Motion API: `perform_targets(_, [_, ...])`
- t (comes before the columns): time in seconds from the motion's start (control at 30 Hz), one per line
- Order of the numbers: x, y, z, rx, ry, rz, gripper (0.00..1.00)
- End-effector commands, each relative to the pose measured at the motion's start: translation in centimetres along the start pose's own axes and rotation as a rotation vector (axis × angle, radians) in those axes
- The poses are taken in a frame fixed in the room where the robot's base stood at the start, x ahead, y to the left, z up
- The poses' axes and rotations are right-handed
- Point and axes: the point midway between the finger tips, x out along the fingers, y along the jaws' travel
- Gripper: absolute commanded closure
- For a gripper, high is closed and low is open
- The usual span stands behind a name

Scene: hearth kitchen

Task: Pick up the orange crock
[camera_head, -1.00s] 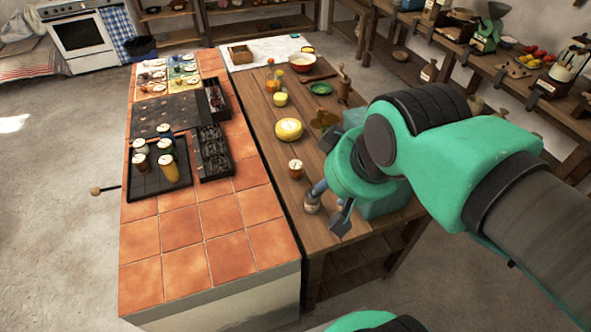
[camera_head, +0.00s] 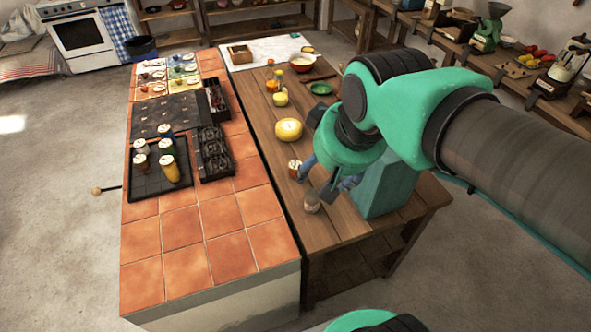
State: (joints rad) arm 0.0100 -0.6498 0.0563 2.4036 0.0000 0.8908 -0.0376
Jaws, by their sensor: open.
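A small orange-brown jar with a pale top (camera_head: 294,168) stands upright on the wooden table, just left of my gripper. A smaller orange vessel (camera_head: 272,86) stands farther back on the same table. I cannot tell for sure which one is the orange crock. My gripper (camera_head: 317,187) is open and points down over the table, with nothing seen between its fingers. It is close to the orange-brown jar, but I cannot tell whether they touch. My arm's wrist hides the table behind the gripper.
A greyish jar (camera_head: 311,201) stands just below my gripper in the picture. A yellow round thing (camera_head: 289,129) lies behind the orange-brown jar. The tiled counter (camera_head: 195,236) on the left holds a dark tray (camera_head: 150,187) with jars.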

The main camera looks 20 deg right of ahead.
Motion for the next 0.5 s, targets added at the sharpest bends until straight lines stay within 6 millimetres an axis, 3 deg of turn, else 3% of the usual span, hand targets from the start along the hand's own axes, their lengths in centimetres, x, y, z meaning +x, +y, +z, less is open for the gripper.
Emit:
perform_targets(0.27, [3.1, 0.9, -6.5, -0.042, -0.083, 0.001, 0.36])
perform_targets(0.5, [7.3, 1.9, -11.4, -0.08, -0.153, -0.003, 0.36])
